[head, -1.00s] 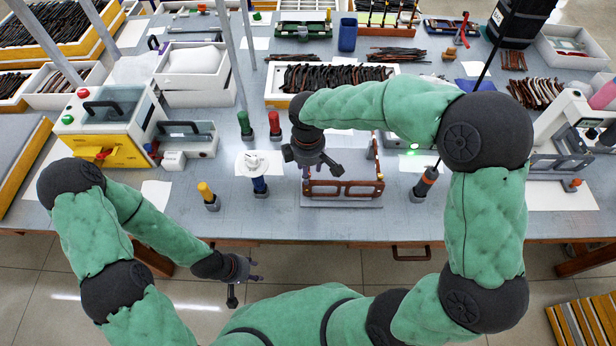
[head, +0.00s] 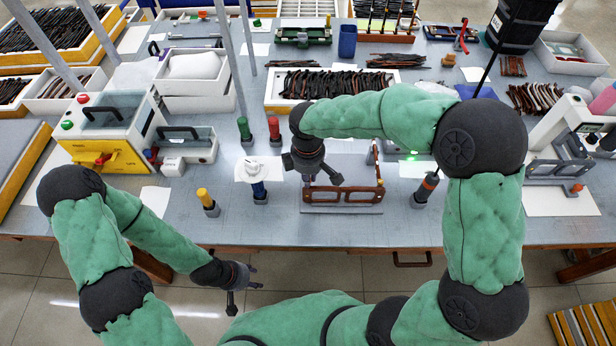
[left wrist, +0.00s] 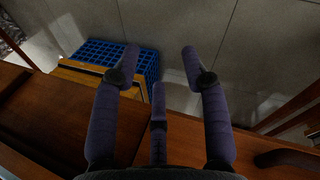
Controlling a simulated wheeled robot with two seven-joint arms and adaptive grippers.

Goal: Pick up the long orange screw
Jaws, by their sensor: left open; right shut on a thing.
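My right gripper (head: 314,176) is over the left part of a grey fixture (head: 340,209) on the bench, pointing down. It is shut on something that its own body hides. A brown eyeglass frame (head: 355,195) stands along the front of the fixture, close to the gripper. I cannot make out a long orange screw with certainty. My left gripper (head: 250,284) is low in front of the bench, apart from everything. In the left wrist view its fingers (left wrist: 164,64) are open and empty.
A dark screwdriver with an orange band (head: 427,187) stands right of the fixture. Yellow (head: 204,195), green (head: 244,127) and red-handled tools (head: 274,128) stand to its left. A tray of dark pieces (head: 270,93) lies behind. A blue crate (left wrist: 148,68) shows below my left gripper.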

